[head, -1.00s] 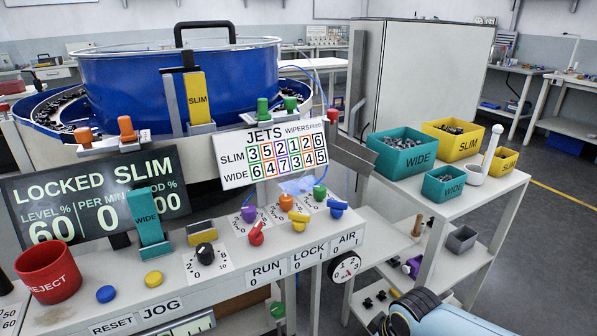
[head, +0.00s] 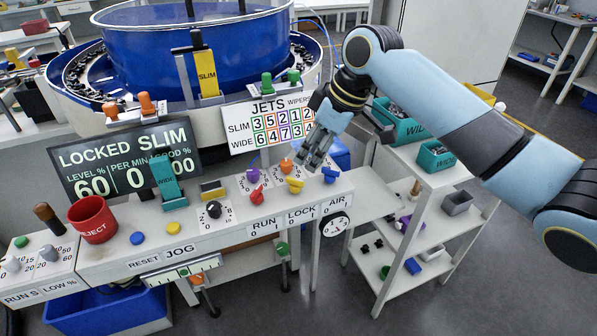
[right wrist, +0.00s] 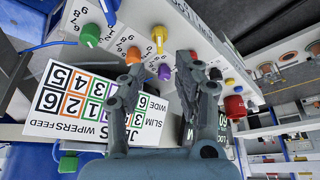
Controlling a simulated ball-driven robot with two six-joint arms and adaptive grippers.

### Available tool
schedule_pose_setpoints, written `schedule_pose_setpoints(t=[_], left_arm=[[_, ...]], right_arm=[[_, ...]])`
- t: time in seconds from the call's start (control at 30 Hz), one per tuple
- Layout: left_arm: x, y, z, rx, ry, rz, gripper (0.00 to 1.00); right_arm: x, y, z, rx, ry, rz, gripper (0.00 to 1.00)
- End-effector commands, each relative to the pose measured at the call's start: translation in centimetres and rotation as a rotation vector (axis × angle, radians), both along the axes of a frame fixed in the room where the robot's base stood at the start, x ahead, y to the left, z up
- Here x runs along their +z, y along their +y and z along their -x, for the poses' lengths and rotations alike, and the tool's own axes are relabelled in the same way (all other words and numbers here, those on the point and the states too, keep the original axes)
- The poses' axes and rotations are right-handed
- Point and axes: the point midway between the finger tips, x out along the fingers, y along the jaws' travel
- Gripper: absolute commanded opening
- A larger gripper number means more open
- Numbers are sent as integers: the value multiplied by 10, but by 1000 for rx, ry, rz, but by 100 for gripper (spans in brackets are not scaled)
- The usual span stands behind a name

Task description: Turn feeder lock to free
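The feeder lock knob (head: 295,185) is a yellow lever knob on the white console, above the LOCK label with its 0 and 1 marks. It also shows in the right wrist view (right wrist: 158,37). The screen (head: 128,160) reads LOCKED SLIM. My right gripper (head: 313,155) is above the console, close behind the yellow knob in the head view, and looks empty. In the right wrist view its two fingers (right wrist: 159,66) are apart, with the yellow and purple knobs showing between them. Any gap to the knob is hard to judge. My left gripper is not in view.
Close to the lock knob are a red knob (head: 255,196), an orange knob (head: 286,165), a purple knob (head: 253,174) and a blue knob (head: 329,175). The JETS board (head: 268,124) stands just behind. A red reject cup (head: 92,219) is at the left.

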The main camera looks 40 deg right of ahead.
Motion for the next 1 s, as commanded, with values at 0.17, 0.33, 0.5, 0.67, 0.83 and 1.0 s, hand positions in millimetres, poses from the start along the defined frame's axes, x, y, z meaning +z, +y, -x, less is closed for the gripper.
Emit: schedule_pose_setpoints(t=[0.17,0.33,0.5,0.67,0.83,1.0], left_arm=[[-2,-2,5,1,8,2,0],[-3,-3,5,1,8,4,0],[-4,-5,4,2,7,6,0],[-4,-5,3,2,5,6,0],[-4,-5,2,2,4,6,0],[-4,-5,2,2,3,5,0]], right_arm=[[-35,8,-12,-3,2,-4,33],[-60,13,-21,-3,1,-1,33],[-71,15,-25,-1,-1,0,33],[-73,16,-26,-1,-1,2,33],[-73,15,-26,-2,-1,1,26],[-73,15,-25,-2,-1,1,4]])
